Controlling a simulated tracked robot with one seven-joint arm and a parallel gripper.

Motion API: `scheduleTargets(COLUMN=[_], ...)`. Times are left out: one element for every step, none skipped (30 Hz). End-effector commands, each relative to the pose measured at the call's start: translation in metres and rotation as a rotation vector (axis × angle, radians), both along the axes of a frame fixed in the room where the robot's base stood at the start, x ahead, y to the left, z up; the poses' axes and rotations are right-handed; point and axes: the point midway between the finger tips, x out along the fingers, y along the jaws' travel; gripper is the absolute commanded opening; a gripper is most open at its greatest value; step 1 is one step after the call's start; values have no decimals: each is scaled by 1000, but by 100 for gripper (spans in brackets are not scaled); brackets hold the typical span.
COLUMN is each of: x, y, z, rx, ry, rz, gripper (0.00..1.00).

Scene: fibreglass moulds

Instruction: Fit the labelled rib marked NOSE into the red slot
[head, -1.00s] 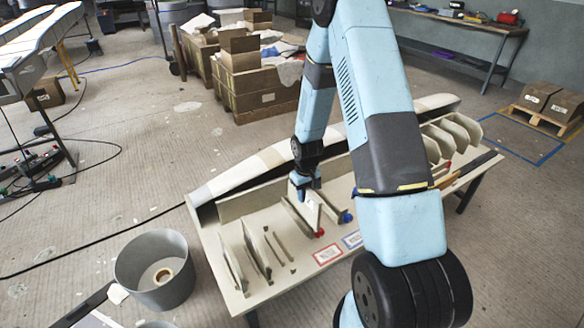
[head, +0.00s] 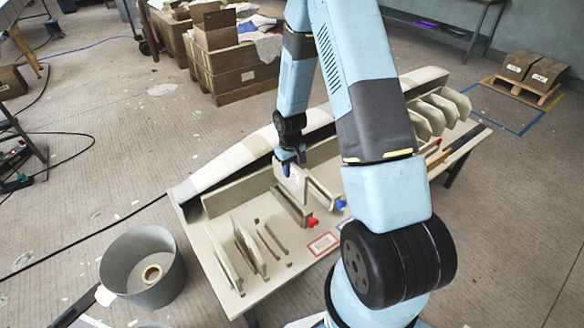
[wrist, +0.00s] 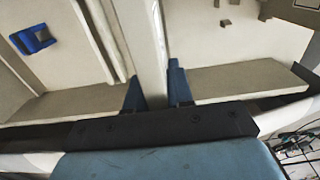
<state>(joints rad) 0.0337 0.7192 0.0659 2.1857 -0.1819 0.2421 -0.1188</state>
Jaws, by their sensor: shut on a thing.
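My gripper (head: 291,163) is shut on a pale, thin rib (head: 298,182) at its top edge. In the wrist view the two blue fingertips (wrist: 155,90) sit either side of the rib (wrist: 148,40). The red slot (head: 288,209) is a pair of upright strips with a red piece (head: 313,222) at its near end. The rib is over or just behind this slot; I cannot tell whether its lower edge is inside. A blue-ended slot (head: 325,191) lies to the right, its blue piece (wrist: 33,40) upper left in the wrist view. No NOSE marking is readable.
A red-bordered card (head: 323,243) lies at the bench's (head: 200,232) front edge. Several loose ribs (head: 243,247) stand at left, and more (head: 432,113) at right. A long pale mould (head: 225,165) runs along the back. A grey bin (head: 143,268) stands left on the floor.

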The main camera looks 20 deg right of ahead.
Motion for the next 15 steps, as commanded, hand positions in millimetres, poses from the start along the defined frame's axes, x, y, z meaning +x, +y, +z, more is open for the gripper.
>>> scheduleTargets(x=[0, 0, 0, 1, 1, 1, 1, 1, 1, 1, 0, 0, 1, 1, 1], y=[0, -1, -1, -1, -2, -2, -3, -3, -4, -4, -4, -5, -5, -6, -6], z=[-4, -6, -8, -11, -13, -17, -19, -21, -24, -27, -29, -33, -35, -37, -40], rx=[0, 0, 0, 0, 0, 0, 0, 0, 0, 0, 0, 0, 0, 0, 0], ry=[1, 1, 1, 1, 1, 1, 1, 1, 1, 1, 1, 1, 1, 0, 0], rz=[-1, -1, -2, -3, -3, -4, -5, -6, -7, -7, -8, -9, -9, -10, -11], gripper=[0, 0, 0, 0, 0, 0, 0, 0, 0, 0, 0, 0, 0, 0, 0])
